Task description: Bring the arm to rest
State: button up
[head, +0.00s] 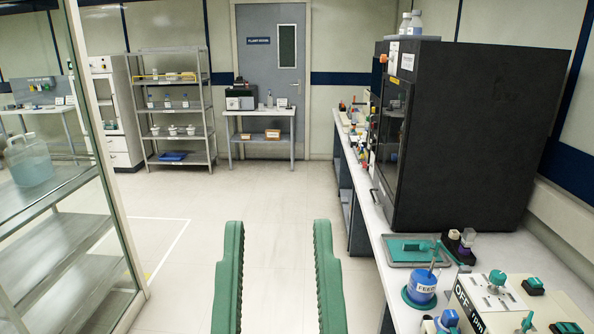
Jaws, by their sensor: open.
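My gripper (279,272) shows in the head view at the bottom centre. Its two long green fingers stand well apart, with bare floor visible between them. It is open and holds nothing. The fingers point forward over the open floor and touch nothing that I can see. The rest of my arm is out of view below the picture.
A white bench (392,250) runs along the right, with a tall black cabinet (465,140), a blue FEED bottle (422,286) and a control box (490,300). A glass-fronted rack (60,240) stands at left. Shelving (172,115) and a door (272,75) are behind. The middle floor is clear.

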notch_tip(320, 180, up, 34)
jog(key=p, duration=2.9)
jog(key=shift+r+p, duration=0.15)
jog(key=shift+p, duration=0.2)
jog(key=shift+a, duration=0.15)
